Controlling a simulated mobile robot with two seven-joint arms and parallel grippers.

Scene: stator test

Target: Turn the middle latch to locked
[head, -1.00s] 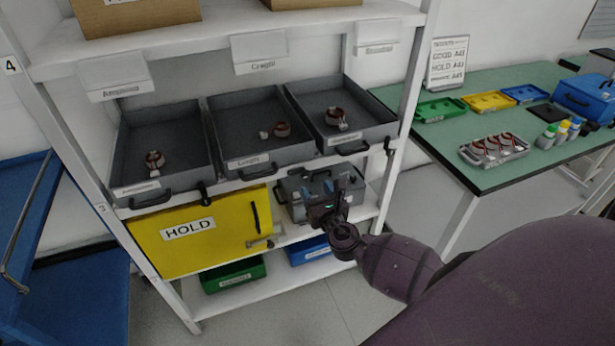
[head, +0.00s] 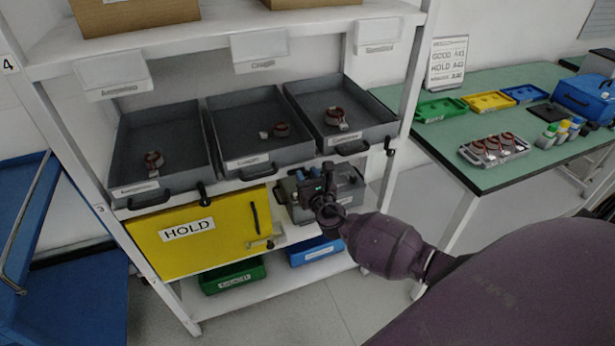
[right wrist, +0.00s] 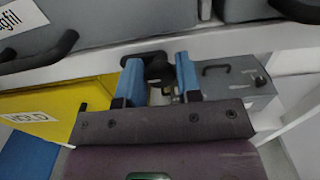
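Three grey trays sit on the shelf, with black latches on the rail below them. The left latch (head: 205,194) and the right latch (head: 390,146) show in the head view. The middle latch is largely hidden there behind my right gripper (head: 322,180). In the right wrist view the black middle latch (right wrist: 156,67) is just ahead of the blue fingertips of my right gripper (right wrist: 158,76). The fingers are apart, with the latch's lower part in line with the gap. I cannot tell whether they touch it. My left gripper is not in view.
Below the rail are a yellow HOLD door (head: 205,230) and a grey case (head: 345,190). Green (head: 233,275) and blue (head: 316,250) bins stand on the bottom shelf. A green-topped table (head: 480,180) is at the right.

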